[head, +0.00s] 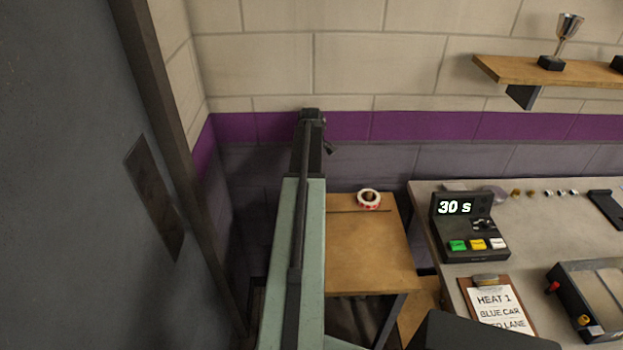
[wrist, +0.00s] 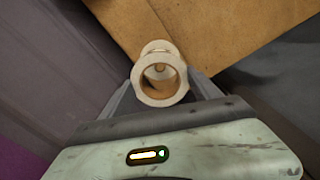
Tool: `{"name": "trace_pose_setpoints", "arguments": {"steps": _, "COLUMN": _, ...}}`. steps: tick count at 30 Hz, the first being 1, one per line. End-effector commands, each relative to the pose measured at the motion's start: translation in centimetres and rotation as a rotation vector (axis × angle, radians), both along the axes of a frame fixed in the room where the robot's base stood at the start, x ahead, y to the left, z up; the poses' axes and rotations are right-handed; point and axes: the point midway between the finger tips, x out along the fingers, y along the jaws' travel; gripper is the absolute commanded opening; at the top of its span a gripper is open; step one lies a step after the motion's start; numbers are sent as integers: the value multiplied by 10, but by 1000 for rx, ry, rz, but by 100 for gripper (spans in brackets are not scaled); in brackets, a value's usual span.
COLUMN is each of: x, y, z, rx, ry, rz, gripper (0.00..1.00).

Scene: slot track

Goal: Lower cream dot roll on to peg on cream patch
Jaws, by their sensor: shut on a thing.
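In the wrist view, my gripper (wrist: 160,92) is shut on a pale cream roll (wrist: 148,98), with a finger on each side. The roll's open hole faces the camera, and brown wood shows through it. A pale round patch (wrist: 158,46) lies just beyond the roll and is partly hidden by it. A small knob that looks like the peg (wrist: 160,67) shows near the far rim of the hole. I cannot tell whether it is inside the hole. No dot is clear on the held roll. In the head view my arm hides the gripper and roll.
A wooden table (head: 365,255) stands against the wall. A white and red roll (head: 361,203) sits at its back. A grey bench (head: 540,225) to the right bears a timer reading 30 s (head: 466,235) and a clipboard (head: 493,305). A grey door (head: 80,200) is close on the left.

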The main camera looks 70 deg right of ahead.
Motion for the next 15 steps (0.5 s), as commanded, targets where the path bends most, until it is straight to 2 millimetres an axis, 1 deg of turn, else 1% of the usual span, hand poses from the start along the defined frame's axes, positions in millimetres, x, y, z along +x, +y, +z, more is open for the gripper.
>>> {"name": "trace_pose_setpoints", "arguments": {"steps": 1, "x": 0, "y": 0, "z": -10, "rx": 0, "ry": 0, "rz": 0, "gripper": 31}}
{"name": "trace_pose_setpoints", "arguments": {"steps": 4, "x": 0, "y": 0, "z": -17, "rx": 0, "ry": 0, "rz": 0, "gripper": 31}}
{"name": "trace_pose_setpoints", "arguments": {"steps": 15, "x": -1, "y": 0, "z": -17, "rx": 0, "ry": 0, "rz": -1, "gripper": 31}}
